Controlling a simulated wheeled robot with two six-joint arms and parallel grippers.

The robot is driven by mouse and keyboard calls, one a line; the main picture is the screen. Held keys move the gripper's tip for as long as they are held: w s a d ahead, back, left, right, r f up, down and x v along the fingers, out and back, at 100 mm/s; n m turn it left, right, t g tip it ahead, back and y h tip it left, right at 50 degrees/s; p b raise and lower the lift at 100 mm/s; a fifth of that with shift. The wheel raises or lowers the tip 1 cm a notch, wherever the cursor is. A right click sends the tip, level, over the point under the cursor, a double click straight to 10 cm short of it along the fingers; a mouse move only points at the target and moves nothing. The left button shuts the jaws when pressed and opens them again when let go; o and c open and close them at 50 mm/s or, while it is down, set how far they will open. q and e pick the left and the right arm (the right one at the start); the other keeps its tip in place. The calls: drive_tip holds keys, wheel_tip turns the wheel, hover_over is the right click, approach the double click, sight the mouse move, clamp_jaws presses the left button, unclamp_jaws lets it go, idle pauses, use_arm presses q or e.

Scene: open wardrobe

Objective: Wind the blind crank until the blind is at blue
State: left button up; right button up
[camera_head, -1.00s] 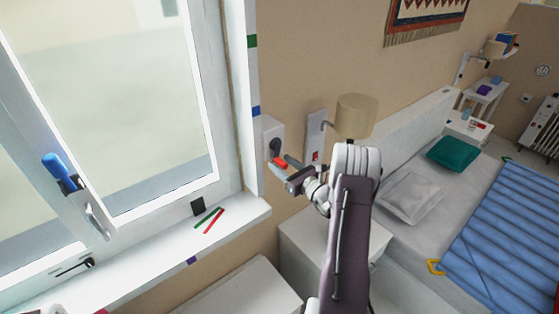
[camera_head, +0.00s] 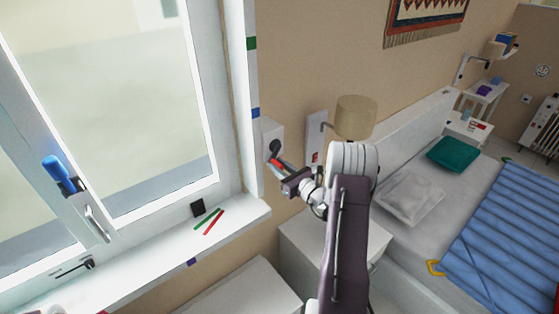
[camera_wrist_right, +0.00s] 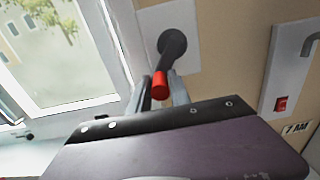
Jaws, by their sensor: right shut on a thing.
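The blind crank is a white wall box (camera_head: 270,131) with a dark round hub (camera_head: 275,146) and a red knob (camera_head: 275,161). It stands on the wall just right of the window frame. In the right wrist view, a dark arm runs down from the hub (camera_wrist_right: 172,42) to the red knob (camera_wrist_right: 160,84). My right gripper (camera_head: 279,165) is shut on the red knob, a finger on each side. The frame's edge carries a green mark (camera_head: 252,43) and, lower, a blue mark (camera_head: 255,112). I cannot make out the blind's lower edge. My left gripper is not in view.
A wall panel (camera_head: 315,135) with a red switch and a lamp (camera_head: 355,116) stand close to the right of my gripper. The window sill (camera_head: 160,254) below holds thin green and red sticks. A white cabinet (camera_head: 302,238) and a bed are further right.

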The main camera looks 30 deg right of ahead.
sight(273, 160)
drive_tip(key=shift+a+r, duration=0.1)
drive_tip(key=shift+a, duration=0.1)
drive_tip(key=shift+r, duration=0.1)
drive_tip(key=shift+a+r+p, duration=0.35)
drive_tip(key=shift+r+p, duration=0.1)
drive_tip(key=shift+r, duration=0.1)
drive_tip(key=shift+a+r, duration=0.1)
drive_tip(key=shift+a, duration=0.05)
drive_tip(key=shift+s+a, duration=0.1)
drive_tip(key=shift+a, duration=0.05)
drive_tip(key=shift+a+r+p, duration=0.1)
drive_tip(key=shift+r+p, duration=0.4)
drive_tip(key=shift+r, duration=0.35)
drive_tip(key=shift+a, duration=0.15)
drive_tip(key=shift+c, duration=0.2)
